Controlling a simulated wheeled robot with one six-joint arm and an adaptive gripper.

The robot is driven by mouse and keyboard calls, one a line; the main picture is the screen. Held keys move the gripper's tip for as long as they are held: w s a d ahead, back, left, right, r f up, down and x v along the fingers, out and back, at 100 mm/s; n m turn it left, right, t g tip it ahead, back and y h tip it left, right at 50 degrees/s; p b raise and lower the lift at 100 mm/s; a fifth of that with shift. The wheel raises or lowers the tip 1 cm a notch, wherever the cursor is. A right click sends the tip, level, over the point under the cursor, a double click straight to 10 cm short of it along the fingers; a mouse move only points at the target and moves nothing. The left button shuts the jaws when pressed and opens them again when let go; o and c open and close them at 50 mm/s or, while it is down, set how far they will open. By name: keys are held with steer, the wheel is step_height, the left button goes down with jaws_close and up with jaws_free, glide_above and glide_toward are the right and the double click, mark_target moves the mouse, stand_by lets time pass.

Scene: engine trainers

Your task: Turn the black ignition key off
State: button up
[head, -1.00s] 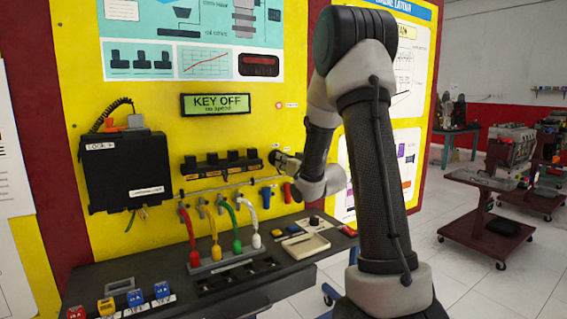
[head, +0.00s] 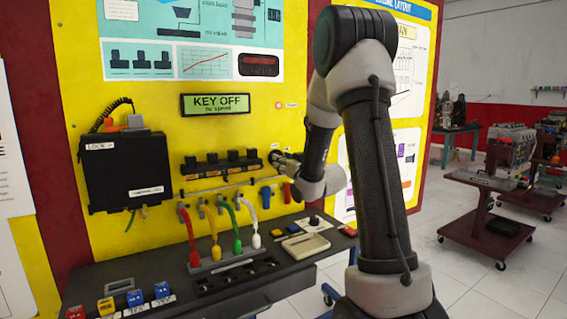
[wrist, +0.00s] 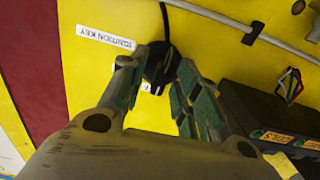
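The black ignition key (wrist: 157,70) sits in its black switch on the yellow panel, below the middle of the top edge in the wrist view. A white label reading IGNITION KEY (wrist: 106,38) appears upside down beside it. My gripper (wrist: 158,72) points at the panel with one finger on each side of the key. The fingers are partly spread, and a strip of yellow shows between them and the key. The fingertips cover the switch's edges. In the head view, my gripper (head: 281,160) is at the panel and the key is hard to make out. The display (head: 215,104) reads KEY OFF.
A black box (head: 126,170) hangs on the panel at left. Coloured hoses (head: 238,240) rise from the dark bench (head: 190,265) below. A grey rod (wrist: 225,22) crosses near the switch in the wrist view. Trolleys stand on the open floor at right.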

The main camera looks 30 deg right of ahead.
steer(key=s, duration=0.7)
steer(key=shift+s+d, duration=0.15)
steer(key=shift+s, duration=0.1)
stand_by(0.4)
